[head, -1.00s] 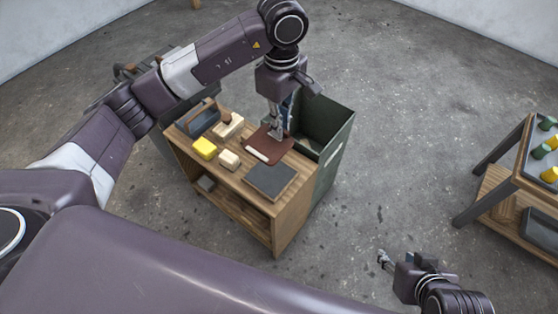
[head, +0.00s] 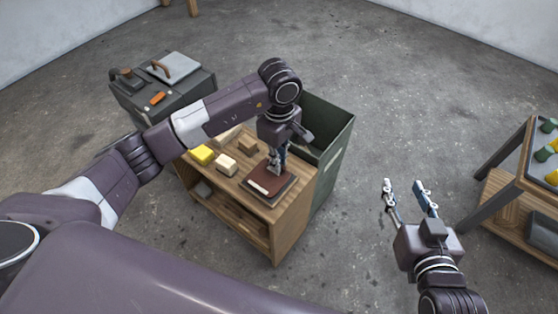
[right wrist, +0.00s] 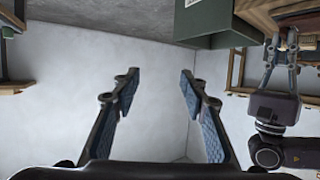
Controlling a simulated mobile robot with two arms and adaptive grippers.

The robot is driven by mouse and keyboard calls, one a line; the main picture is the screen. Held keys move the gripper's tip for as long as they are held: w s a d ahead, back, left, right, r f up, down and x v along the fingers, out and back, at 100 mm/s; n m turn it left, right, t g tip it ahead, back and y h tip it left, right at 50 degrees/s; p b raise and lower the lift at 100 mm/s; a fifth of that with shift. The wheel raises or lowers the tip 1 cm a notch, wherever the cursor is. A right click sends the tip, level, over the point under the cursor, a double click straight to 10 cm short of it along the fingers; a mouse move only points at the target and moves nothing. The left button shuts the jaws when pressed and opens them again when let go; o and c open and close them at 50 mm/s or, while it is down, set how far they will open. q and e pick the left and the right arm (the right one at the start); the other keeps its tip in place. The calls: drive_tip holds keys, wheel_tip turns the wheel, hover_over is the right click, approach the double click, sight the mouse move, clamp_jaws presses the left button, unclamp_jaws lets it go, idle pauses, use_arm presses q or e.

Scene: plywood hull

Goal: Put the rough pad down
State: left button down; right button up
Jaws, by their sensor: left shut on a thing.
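The rough pad (head: 264,183) is a thin red-brown sheet with a pale strip near its front edge. It lies over a dark grey square (head: 285,193) at the right front of the wooden cabinet's top (head: 237,189). I cannot tell whether the two touch. My left gripper (head: 274,169) points down and is shut on the pad's back part, its fingertips partly hidden. My right gripper (head: 404,185) is open and empty, out over the floor to the right; its spread fingers show in the right wrist view (right wrist: 160,88).
A yellow block (head: 201,155), a cream block (head: 226,164) and a wooden block (head: 248,146) stand left of the pad. A dark green open bin (head: 333,160) adjoins the cabinet. A black cabinet (head: 190,100) stands behind left. A table (head: 490,185) is at right.

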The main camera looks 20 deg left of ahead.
drive_tip(key=shift+w+r, duration=0.1)
drive_tip(key=shift+r, duration=0.15)
use_arm(q)
drive_tip(key=shift+f, duration=0.1)
drive_tip(key=c, duration=2)
unclamp_jaws()
use_arm(e)
drive_tip(key=shift+w+a+r+t, duration=0.1)
drive_tip(key=shift+w+r+t, duration=0.05)
drive_tip(key=shift+r+t, duration=0.15)
drive_tip(key=shift+f, duration=0.1)
